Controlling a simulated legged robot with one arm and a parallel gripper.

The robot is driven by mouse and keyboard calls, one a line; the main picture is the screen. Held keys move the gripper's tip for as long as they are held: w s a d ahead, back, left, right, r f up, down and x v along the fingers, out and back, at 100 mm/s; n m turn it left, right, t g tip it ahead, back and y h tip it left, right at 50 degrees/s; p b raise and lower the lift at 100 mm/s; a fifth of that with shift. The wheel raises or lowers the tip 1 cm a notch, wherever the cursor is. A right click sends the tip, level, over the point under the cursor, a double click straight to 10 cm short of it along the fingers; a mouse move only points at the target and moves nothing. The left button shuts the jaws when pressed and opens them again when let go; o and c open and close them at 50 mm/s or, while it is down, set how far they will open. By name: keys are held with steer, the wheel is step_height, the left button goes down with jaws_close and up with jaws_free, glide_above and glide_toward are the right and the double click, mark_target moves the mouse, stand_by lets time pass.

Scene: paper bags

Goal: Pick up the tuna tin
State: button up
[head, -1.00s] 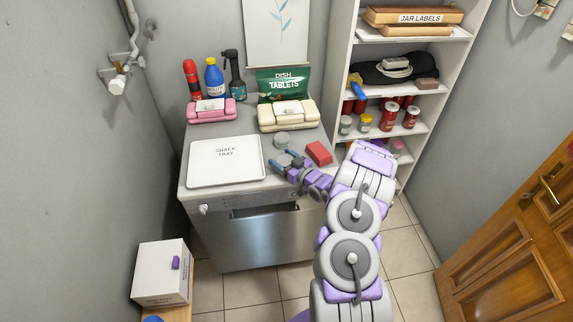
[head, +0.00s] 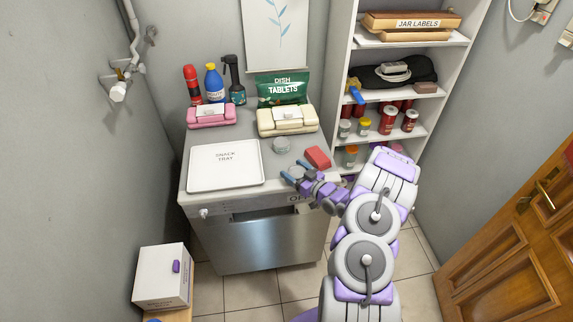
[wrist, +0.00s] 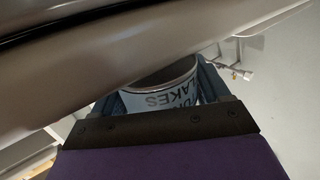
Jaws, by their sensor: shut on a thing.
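The tuna tin (wrist: 160,88) shows in the wrist view as a round tin with a white label; the readable letters include "LAKES". It sits between the fingers of my gripper (wrist: 168,100), which is shut on it. In the head view, my gripper (head: 296,173) is at the front right of the grey counter (head: 222,199), near its front edge. The held tin is too small and covered there to make out clearly. I cannot tell how far it is above the counter.
A white snack tray (head: 225,182) is at left. Pink (head: 211,121) and cream (head: 287,131) packs stand behind. A shelf unit (head: 338,75) rises at right.

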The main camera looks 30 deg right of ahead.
steer(key=p+v, duration=0.2)
steer(key=v, duration=1)
steer(key=shift+s+f, duration=0.15)
steer(key=shift+f, duration=0.15)
